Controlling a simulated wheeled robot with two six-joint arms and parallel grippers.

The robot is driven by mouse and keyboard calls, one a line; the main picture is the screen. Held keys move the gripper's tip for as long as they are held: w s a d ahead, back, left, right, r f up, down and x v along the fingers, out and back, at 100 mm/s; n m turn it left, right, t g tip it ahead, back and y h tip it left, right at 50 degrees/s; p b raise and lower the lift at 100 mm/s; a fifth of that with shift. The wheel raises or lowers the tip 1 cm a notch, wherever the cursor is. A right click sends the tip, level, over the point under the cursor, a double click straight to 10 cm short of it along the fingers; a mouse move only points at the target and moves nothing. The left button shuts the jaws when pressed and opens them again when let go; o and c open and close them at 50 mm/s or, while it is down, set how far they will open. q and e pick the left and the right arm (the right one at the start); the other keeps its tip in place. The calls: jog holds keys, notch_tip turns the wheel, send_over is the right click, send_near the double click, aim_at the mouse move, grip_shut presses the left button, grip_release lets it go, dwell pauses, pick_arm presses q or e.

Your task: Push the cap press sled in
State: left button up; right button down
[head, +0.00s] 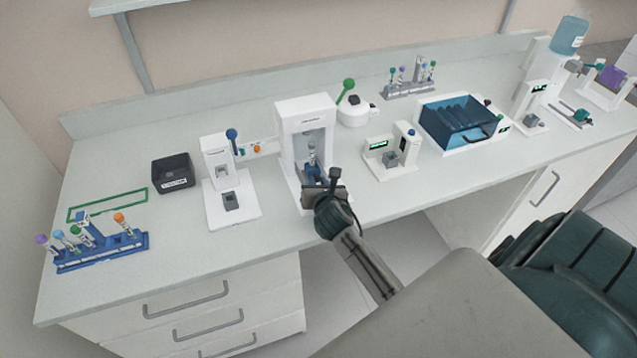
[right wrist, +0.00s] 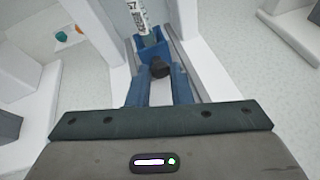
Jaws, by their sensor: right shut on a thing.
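The cap press (head: 291,134) is a white upright machine near the middle of the bench. Its blue sled (head: 313,170) sits low at the front and carries an upright tube (head: 312,151) with a label. In the right wrist view the blue sled (right wrist: 152,48) lies between white side walls, with the tube (right wrist: 137,18) in it. My right gripper (head: 317,187) is at the front of the press, shut on the sled's dark knob (right wrist: 159,68). Its fingers partly hide the sled's front. My left gripper is not in view.
A white device (head: 218,160) stands left of the press, and a small scale-like unit (head: 388,158) stands right of it. A blue tube rack (head: 100,252) is at far left. The bench front edge runs below my right gripper.

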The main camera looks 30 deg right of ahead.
aim_at(313, 172)
jog(key=shift+w+d+r+p, duration=0.1)
jog(key=shift+w+d+p, duration=0.15)
jog(key=shift+w, duration=0.6)
jog(key=shift+w+d+r+p, duration=0.15)
jog(key=shift+w+p, duration=0.15)
jog(key=shift+w, duration=0.5)
jog(key=shift+w+f, duration=0.2)
jog(key=shift+w, duration=0.1)
jog(key=shift+r, duration=0.1)
jog(key=shift+w, duration=0.1)
jog(key=c, duration=1.3)
grip_release()
jog(key=shift+d, duration=0.1)
jog(key=shift+w, duration=0.15)
jog(key=b+v, duration=0.2)
jog(key=v, duration=0.8)
jog(key=shift+s, duration=0.3)
